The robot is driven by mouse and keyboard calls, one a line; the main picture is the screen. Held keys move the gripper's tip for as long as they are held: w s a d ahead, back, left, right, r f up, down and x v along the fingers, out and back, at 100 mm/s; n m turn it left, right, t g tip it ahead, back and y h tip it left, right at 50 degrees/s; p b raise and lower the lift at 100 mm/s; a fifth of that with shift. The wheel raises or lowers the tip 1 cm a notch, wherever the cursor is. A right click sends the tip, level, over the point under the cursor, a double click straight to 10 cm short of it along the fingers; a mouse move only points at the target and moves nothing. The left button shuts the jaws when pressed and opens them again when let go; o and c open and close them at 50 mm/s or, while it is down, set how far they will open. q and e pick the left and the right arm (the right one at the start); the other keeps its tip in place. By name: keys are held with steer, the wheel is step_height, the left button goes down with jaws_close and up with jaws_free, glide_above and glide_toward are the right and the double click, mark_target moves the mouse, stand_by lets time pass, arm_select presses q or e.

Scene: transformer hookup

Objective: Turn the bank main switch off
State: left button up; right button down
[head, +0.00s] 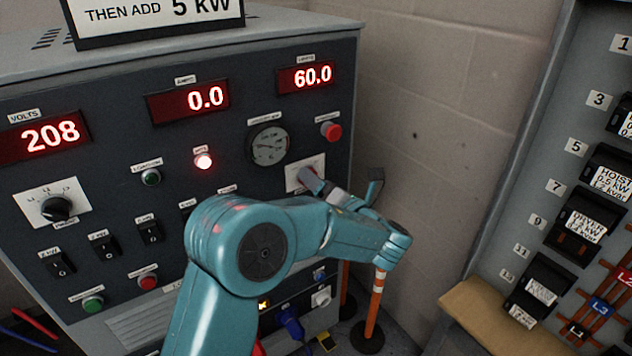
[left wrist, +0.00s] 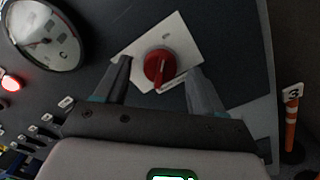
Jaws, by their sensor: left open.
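The bank main switch appears to be the red rotary knob (left wrist: 158,68) on a white plate (left wrist: 185,42) in the left wrist view. My left gripper (left wrist: 160,85) is open, with one finger on each side of the knob. I cannot tell whether the fingers touch it. In the head view the white plate (head: 296,178) is partly hidden behind my left gripper (head: 340,188). The dark grey load bank panel (head: 120,130) reads 208 volts, 0.0 and 60.0, and a red lamp (head: 203,161) is lit. My right gripper is not in view.
A round gauge (head: 268,146) and a red button (head: 331,130) sit just above the plate. A breaker panel (head: 540,170) stands at the right. An orange and white post (head: 375,300) stands on the floor between the two.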

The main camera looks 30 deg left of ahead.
arm_select(q)
steer(key=shift+x, duration=0.85)
steer(key=shift+d, duration=0.1)
steer(key=c, duration=1)
steer(key=shift+f+n, duration=0.1)
steer(key=shift+n, duration=0.2)
steer(key=shift+s+f+n+b, duration=0.1)
steer(key=shift+s+n+b, duration=0.1)
steer(key=shift+n+b, duration=3.4)
steer(key=shift+s+n+b, duration=0.15)
steer(key=shift+n+b, duration=2)
steer(key=shift+n, duration=2.85)
